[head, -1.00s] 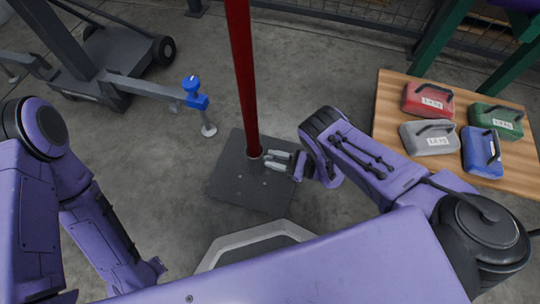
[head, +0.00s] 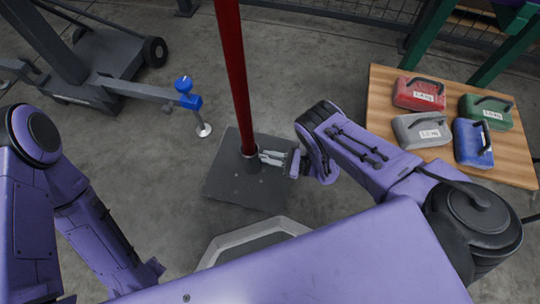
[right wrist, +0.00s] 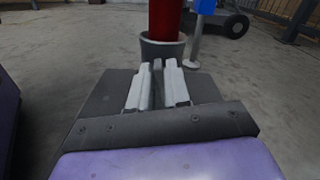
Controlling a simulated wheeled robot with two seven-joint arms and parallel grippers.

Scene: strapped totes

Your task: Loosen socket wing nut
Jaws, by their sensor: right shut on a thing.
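The red pole (head: 232,75) stands upright in a dark grey socket (head: 250,161) on a dark square base plate (head: 235,190). My right gripper (head: 267,158) reaches in from the right with its fingertips at the socket's right side. In the right wrist view the two pale fingers (right wrist: 158,74) are close together just in front of the socket (right wrist: 162,50), with a thin grey piece, likely the wing nut (right wrist: 158,66), between their tips. The nut is too small to make out in the head view. My left gripper is not in view; only part of the left arm shows.
A wooden board (head: 384,95) at right holds red, green, grey and blue labelled weights. A grey wheeled frame (head: 75,60) with a blue clamp (head: 188,99) and a post stands at upper left. Bare concrete floor surrounds the base plate.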

